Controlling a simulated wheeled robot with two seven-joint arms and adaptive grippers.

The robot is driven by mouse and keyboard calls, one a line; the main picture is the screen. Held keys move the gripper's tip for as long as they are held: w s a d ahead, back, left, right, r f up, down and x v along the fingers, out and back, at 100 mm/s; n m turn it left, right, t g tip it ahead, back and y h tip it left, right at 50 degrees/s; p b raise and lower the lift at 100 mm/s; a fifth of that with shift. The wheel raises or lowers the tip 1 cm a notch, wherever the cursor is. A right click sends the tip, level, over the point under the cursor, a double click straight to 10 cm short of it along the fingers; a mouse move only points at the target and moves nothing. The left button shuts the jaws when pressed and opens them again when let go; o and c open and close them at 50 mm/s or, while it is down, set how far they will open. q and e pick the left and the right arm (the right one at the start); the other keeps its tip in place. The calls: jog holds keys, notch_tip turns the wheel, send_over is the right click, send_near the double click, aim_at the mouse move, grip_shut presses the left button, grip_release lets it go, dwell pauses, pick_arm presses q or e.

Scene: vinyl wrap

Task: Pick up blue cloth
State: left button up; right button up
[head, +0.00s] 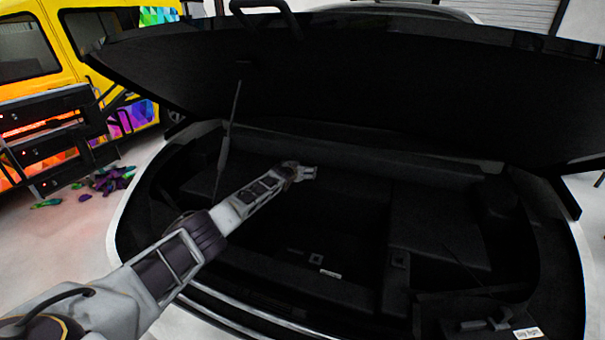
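I see no blue cloth in the head view. My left arm comes in from the lower left and reaches over the front rim into the dark open compartment of the vehicle. My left gripper (310,173) is at the far end of that arm, near the compartment's back wall. It is small and pale against the black lining. I cannot make out whether its fingers are apart or hold anything. My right gripper cannot be made out in the view.
The compartment's raised black lid (340,85) spans the top. A thin prop rod (230,125) stands at its left. A small white label (527,333) is at the lower right. A yellow vehicle (95,30) and purple and green scraps (113,180) on the floor are at left.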

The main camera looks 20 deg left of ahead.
pick_arm(q)
jog(key=shift+c, duration=0.4)
jog(key=c, duration=0.8)
jog(key=shift+s+r, duration=0.15)
jog(key=shift+r, duration=0.15)
